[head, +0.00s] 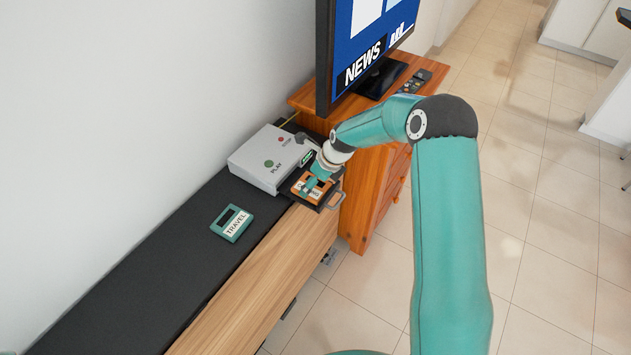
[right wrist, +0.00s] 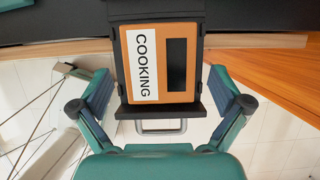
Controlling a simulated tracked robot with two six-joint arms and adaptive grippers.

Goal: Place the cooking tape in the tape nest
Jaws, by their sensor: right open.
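The orange cooking tape (right wrist: 162,62), with a white COOKING label and a dark window, lies flat in the black tape nest (right wrist: 118,62), a tray with a metal loop handle (right wrist: 160,127). In the head view the tape (head: 300,184) is partly hidden by my right gripper (head: 313,187). The nest (head: 331,190) sticks out at the front of the grey player (head: 265,160). In the right wrist view my right gripper (right wrist: 161,92) is open, its fingers on either side of the nest and apart from the tape. My left gripper is out of view.
A green TRAVEL tape (head: 232,223) lies on the dark shelf top (head: 150,270), left of the nest. A wooden cabinet (head: 372,180) with a television (head: 365,50) and a remote (head: 417,81) stands behind. The tiled floor (head: 550,220) at right is clear.

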